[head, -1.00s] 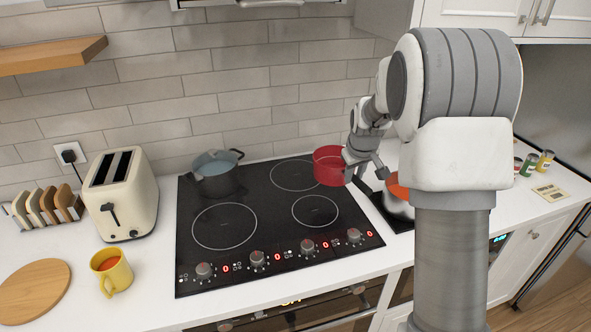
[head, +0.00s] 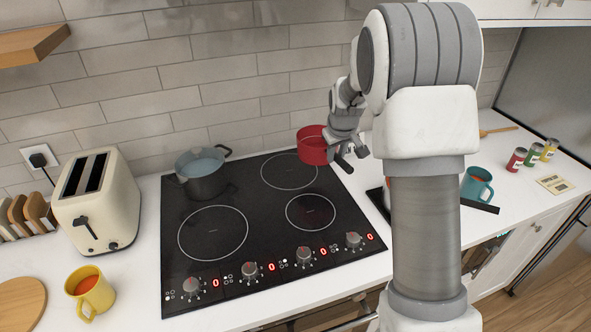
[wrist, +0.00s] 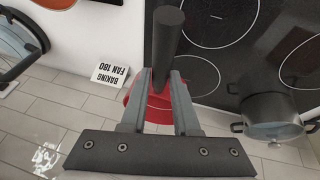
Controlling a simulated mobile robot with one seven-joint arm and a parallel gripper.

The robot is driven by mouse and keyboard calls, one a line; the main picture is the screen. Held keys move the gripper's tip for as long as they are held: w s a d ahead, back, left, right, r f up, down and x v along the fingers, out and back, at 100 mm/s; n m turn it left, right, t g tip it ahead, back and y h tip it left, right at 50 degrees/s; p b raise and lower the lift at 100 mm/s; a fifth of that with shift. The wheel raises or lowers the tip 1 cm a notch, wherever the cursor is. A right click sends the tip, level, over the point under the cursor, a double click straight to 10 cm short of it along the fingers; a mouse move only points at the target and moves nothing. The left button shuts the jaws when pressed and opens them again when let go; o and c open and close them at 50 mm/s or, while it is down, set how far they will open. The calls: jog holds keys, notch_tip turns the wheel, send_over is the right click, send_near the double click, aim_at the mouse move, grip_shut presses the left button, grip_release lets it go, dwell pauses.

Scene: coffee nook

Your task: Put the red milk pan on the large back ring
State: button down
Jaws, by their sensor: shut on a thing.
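The red milk pan (head: 311,146) is held in the air at the back right of the black hob, close to the tiled wall. My gripper (head: 347,152) is shut on its dark handle, which stands between the fingers (wrist: 155,90) in the wrist view. The red pan body (wrist: 150,112) is partly hidden behind the fingers there. In the head view the pan appears just beyond and right of the large back ring (head: 287,172), which is bare. I cannot tell its exact height above the hob.
A grey pot (head: 203,175) stands on the hob's back left. The large front-left ring (head: 213,233) and small front-right ring (head: 310,212) are bare. A toaster (head: 97,205) and yellow mug (head: 90,292) stand left. A teal mug (head: 477,184) stands right; a small card (wrist: 110,74) shows in the wrist view.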

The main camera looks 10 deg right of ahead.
jog(key=shift+w+a+f+p, duration=0.5)
jog(key=shift+w+a+f, duration=0.35)
jog(key=shift+a+f, duration=0.65)
jog(key=shift+w+a+f+p, duration=0.5)
jog(key=shift+w+a+f, duration=0.35)
jog(key=shift+a+f, duration=0.7)
jog(key=shift+w+a+f+p, duration=0.5)
jog(key=shift+w+a+f, duration=0.55)
jog(key=shift+f, duration=0.75)
jog(key=c, duration=0.7)
grip_release()
jog(key=shift+s+a+f, duration=0.1)
jog(key=shift+s+a, duration=0.05)
jog(key=shift+s, duration=0.15)
jog(key=shift+o, duration=0.2)
